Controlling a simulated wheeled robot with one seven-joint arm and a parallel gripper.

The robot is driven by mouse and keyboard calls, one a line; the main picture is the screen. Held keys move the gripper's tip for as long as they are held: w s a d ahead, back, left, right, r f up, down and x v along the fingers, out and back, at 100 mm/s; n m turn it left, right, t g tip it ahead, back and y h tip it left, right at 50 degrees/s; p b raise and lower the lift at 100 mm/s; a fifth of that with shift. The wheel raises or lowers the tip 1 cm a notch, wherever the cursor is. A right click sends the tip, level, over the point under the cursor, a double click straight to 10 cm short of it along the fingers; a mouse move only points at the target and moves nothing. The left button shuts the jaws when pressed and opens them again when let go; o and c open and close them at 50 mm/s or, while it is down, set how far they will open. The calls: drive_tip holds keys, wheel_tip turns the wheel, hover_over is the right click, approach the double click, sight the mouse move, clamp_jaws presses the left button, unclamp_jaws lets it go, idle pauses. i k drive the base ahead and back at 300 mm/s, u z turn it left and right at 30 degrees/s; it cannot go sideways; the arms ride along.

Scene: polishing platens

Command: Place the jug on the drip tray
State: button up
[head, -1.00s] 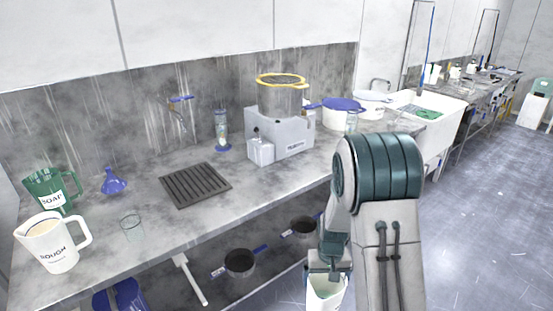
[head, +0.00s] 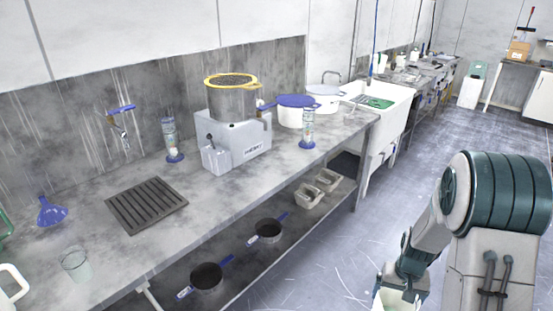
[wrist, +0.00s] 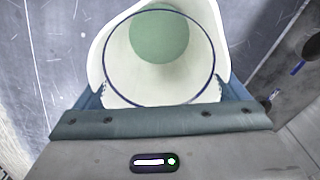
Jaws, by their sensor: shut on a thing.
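The jug (head: 396,299) is white with pale green inside. It hangs from my gripper (head: 408,275) at the bottom right of the head view, over the floor and away from the counter, with its lower part cut off by the frame. In the wrist view I look into the jug (wrist: 115,75), with a dark blue line around its inside and a green round patch at the bottom. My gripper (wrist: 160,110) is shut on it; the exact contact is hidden. The drip tray (head: 146,205) is a dark grooved square lying bare on the counter at left.
Pans (head: 207,277) sit on the shelf below. The floor (head: 320,260) is open.

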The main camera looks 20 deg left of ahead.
sight(139, 205)
drive_tip(key=z, duration=0.2)
drive_tip(key=i, duration=1.1)
drive_tip(key=u, duration=2)
